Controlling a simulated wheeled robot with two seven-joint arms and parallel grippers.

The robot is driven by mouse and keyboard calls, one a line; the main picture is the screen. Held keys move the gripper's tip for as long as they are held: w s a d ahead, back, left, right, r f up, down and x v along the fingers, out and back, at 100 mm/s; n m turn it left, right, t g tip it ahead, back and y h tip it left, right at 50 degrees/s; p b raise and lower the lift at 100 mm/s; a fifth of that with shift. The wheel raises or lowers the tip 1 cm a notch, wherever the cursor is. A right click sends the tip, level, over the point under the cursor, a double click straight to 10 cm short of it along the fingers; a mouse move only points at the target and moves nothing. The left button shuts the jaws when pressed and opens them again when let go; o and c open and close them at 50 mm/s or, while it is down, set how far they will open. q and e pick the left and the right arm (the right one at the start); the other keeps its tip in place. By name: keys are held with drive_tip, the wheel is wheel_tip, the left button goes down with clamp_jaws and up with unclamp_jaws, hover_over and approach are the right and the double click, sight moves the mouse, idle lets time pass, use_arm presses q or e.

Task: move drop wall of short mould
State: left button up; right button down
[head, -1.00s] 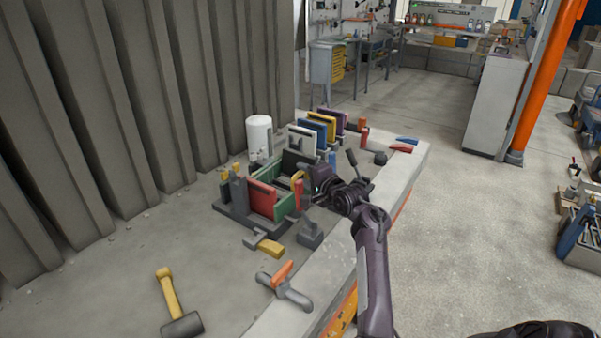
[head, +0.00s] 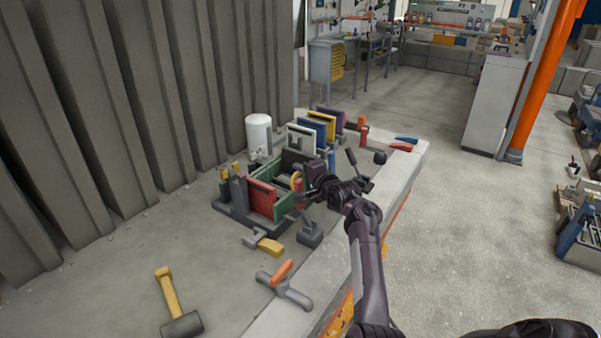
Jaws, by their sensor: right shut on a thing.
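The short mould stands on the concrete bench, with green side walls (head: 286,205) and a red wall (head: 261,197) at its near end. A yellow curved handle (head: 296,179) shows at its right side, against my right gripper (head: 305,191). That gripper is shut at the mould's right side, apparently on this handle. The fingertips and the part of the mould behind them are partly hidden by the gripper and wrist. My left gripper is out of view.
White (head: 301,141), yellow (head: 321,127) and purple (head: 331,119) panels stand behind the mould, near a white cylinder (head: 259,134). A clamp with an orange handle (head: 281,274) and a mallet (head: 172,302) lie in front. The bench's left front is mostly clear.

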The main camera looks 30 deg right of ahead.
drive_tip(key=shift+s, duration=0.15)
drive_tip(key=shift+s+d+f+m+t+b, duration=0.35)
drive_tip(key=shift+s+m+t+b, duration=0.15)
drive_tip(key=shift+s+t+b, duration=0.5)
drive_tip(key=shift+s+d+f+m+t+b, duration=0.25)
drive_tip(key=shift+s+d+m+t+b, duration=0.2)
drive_tip(key=shift+s+t+b, duration=0.55)
drive_tip(key=shift+s+d+f+m+t+b, duration=0.3)
drive_tip(key=shift+s+m+t+b, duration=0.35)
drive_tip(key=shift+t, duration=0.65)
drive_tip(key=shift+h, duration=0.4)
drive_tip(key=c, duration=1.4)
unclamp_jaws()
drive_tip(key=shift+r, duration=0.1)
